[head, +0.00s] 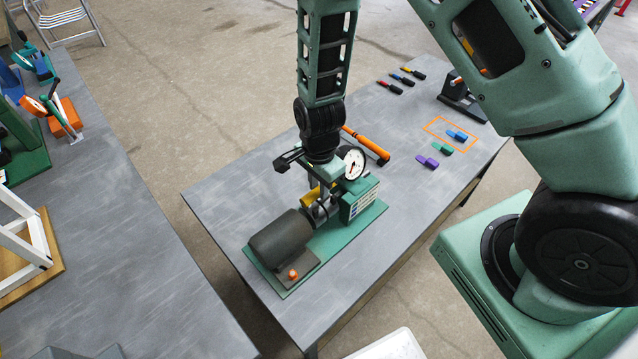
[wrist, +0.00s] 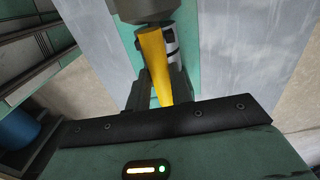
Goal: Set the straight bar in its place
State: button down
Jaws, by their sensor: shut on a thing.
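A yellow bar-like piece (wrist: 156,62) stands between my fingers in the wrist view. My gripper (wrist: 158,98) appears shut on it, with a dark finger on each side. The far end of the piece meets or overlaps a dark grey round body; I cannot tell if they touch. In the head view my gripper (head: 318,205) reaches down over the green base plate (head: 330,248), between a dark motor (head: 282,240) and a green block (head: 362,198). The yellow piece (head: 309,197) shows there only in part. Its lower end and its seat are hidden.
A white dial gauge (head: 353,163) stands close beside my gripper. Several coloured small pieces lie at the table's far right, near an orange outlined rectangle (head: 432,122). The table's left end is clear.

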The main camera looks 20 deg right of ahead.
jog(key=shift+f, duration=0.1)
jog(key=shift+f+b, duration=0.8)
jog(key=shift+f, duration=0.15)
jog(key=shift+r, duration=0.25)
jog(key=shift+r+p, duration=0.85)
jog(key=shift+p, duration=0.1)
jog(key=shift+f, duration=0.25)
dwell(0.4)
jog(key=shift+f+b, duration=0.65)
jog(key=shift+f, duration=0.15)
jog(key=shift+r, duration=0.15)
